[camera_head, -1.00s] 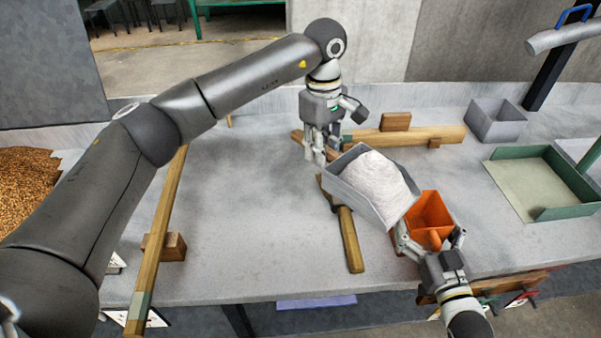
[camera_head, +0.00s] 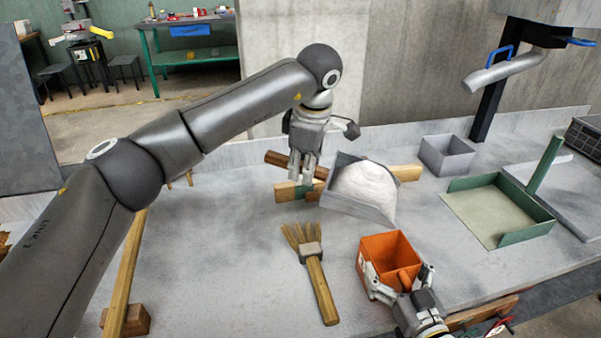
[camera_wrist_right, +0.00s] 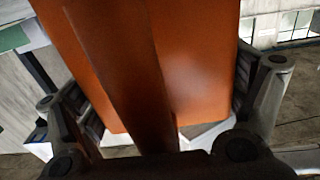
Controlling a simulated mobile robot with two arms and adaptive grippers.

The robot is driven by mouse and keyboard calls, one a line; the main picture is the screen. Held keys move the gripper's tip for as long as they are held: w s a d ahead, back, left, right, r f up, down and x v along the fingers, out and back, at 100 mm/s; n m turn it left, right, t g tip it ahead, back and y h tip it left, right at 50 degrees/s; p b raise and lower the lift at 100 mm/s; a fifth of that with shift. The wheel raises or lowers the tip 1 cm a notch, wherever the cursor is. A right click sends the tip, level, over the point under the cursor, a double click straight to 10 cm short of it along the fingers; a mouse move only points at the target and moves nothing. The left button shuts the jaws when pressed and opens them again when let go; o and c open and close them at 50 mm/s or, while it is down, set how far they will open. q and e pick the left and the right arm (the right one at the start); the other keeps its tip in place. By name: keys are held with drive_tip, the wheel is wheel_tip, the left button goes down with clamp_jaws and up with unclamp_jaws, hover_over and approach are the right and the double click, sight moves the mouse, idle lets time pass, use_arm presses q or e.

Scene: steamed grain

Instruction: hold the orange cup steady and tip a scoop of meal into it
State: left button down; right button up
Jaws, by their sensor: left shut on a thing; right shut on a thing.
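The orange cup (camera_head: 377,246) is at the front right of the bench, its inside bare orange where it shows. My right gripper (camera_head: 397,285) is shut on the cup around its handle; the cup's orange wall (camera_wrist_right: 200,60) fills much of the right wrist view. A grey metal scoop (camera_head: 350,207) heaped with white meal (camera_head: 365,187) is to the upper left of the cup, apart from it. My left gripper (camera_head: 303,178) is shut on the scoop, by its brown wooden handle (camera_head: 280,158); the fingers partly hide the grip.
A brush (camera_head: 316,275) lies left of the cup. A wooden bar (camera_head: 408,173) lies behind the scoop. A grey open box (camera_head: 447,155) and a green-walled tray (camera_head: 500,212) stand at right. A long wooden bar (camera_head: 128,265) lies at left. The bench's middle left is clear.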

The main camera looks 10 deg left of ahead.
use_arm(q)
drive_tip(key=s+d+r+m+t+y, duration=0.2)
drive_tip(key=s+d+r+m+t, duration=0.4)
drive_tip(key=d+r+t, duration=0.4)
drive_tip(key=shift+d+r+t, duration=0.3)
drive_tip(key=shift+d+t, duration=0.2)
drive_tip(key=shift+t, duration=0.4)
use_arm(e)
drive_tip(key=o, duration=0.8)
use_arm(q)
wheel_tip(320, 180, up, 6)
